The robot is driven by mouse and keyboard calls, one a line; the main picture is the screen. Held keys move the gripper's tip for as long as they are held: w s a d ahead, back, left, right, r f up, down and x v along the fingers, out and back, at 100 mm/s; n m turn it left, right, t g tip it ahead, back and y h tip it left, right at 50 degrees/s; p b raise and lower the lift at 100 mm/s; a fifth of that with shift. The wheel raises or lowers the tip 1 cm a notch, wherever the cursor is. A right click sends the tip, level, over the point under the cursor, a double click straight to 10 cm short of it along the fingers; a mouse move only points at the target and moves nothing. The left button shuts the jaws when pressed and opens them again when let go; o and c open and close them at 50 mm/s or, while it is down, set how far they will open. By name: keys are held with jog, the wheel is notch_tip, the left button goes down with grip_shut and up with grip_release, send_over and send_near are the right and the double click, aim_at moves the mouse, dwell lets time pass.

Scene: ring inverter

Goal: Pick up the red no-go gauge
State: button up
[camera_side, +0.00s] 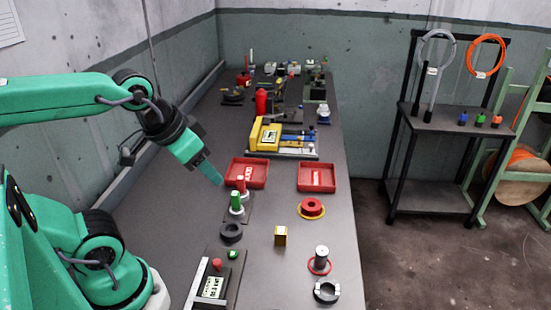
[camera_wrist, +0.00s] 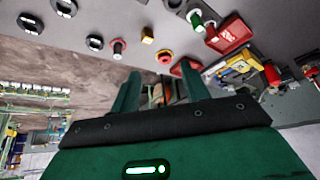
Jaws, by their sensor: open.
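The red no-go gauge (camera_side: 240,184) stands upright on a small dark plate in the side view, just behind the green gauge (camera_side: 236,200), which partly hides it. In the wrist view, the red gauge (camera_wrist: 211,31) is near the top, right of the green gauge (camera_wrist: 196,20). My gripper (camera_side: 212,175) is above and left of the gauges in the side view, apart from them. In the wrist view, my gripper (camera_wrist: 162,80) has its two green fingers spread apart with nothing between them.
Two red trays, a left one (camera_side: 261,172) and a right one (camera_side: 318,189), lie behind the gauges. A dark ring (camera_side: 231,233) is in front of them.

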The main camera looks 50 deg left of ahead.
jog(key=shift+w, duration=0.1)
jog(key=n+g, duration=0.5)
jog(key=n, duration=0.4)
send_over(240, 177)
jog(key=f, duration=1.3)
jog(key=shift+s+d+f, duration=0.1)
jog(key=shift+s, duration=0.1)
jog(key=shift+w+a+f+g, duration=0.15)
jog(key=shift+a+f+g, duration=0.15)
jog(key=shift+f, duration=1.35)
jog(key=shift+f, duration=0.1)
jog(key=shift+d+f, duration=0.15)
jog(key=shift+f, duration=1.1)
jog(key=shift+d+f, duration=0.1)
jog(key=shift+f, duration=1.15)
